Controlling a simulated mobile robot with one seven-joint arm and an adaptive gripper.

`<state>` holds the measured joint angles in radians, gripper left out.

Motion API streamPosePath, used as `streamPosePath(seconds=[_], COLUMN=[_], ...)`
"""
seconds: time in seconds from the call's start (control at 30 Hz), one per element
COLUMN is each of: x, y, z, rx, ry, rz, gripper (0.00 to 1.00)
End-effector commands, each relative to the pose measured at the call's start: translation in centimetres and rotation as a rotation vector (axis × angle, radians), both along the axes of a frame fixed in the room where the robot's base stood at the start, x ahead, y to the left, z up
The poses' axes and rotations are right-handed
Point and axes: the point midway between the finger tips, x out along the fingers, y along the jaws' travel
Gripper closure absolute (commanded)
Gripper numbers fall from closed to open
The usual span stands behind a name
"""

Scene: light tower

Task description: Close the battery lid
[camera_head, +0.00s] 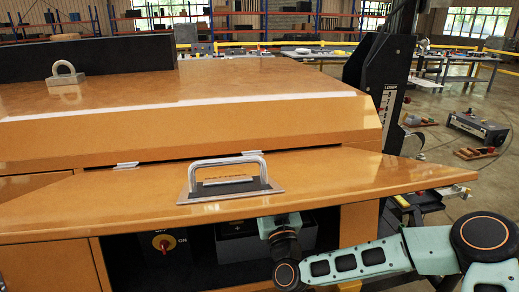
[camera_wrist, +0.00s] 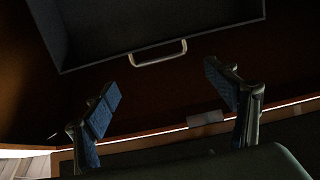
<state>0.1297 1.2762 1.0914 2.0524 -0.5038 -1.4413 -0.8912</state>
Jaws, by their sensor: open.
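The battery lid (camera_head: 350,182) is an orange flap on the front of the light tower's cabinet. It is raised and sticks out over an open, dark compartment. A silver handle (camera_head: 228,166) sits on a dark plate on its upper face. My arm reaches in from the lower right, below the lid. My gripper is hidden under the lid in the head view. In the wrist view my gripper (camera_wrist: 163,82) is open, its two blue-padded fingers spread wide with nothing between them. A dark box (camera_wrist: 85,40) with a pale handle (camera_wrist: 158,52) shows beyond the fingertips.
A red and yellow switch (camera_head: 164,242) sits in the compartment at left. A black mast (camera_head: 384,85) stands at the cabinet's right. A lifting ring (camera_head: 64,72) is on top. Tables (camera_head: 330,56) and floor items stand behind; the interior is dim.

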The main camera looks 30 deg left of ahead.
Motion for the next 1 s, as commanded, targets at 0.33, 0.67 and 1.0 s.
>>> streamPosePath(seconds=[0.33,0.67,1.0], x=[4.2,5.6,5.6], y=[3.7,4.8,4.9], z=[2.4,3.0,3.0], rx=[0.000,-0.001,-0.001], ry=[0.002,0.002,0.001], rz=[0.002,0.002,0.003], gripper=[0.22,0.22,0.36])
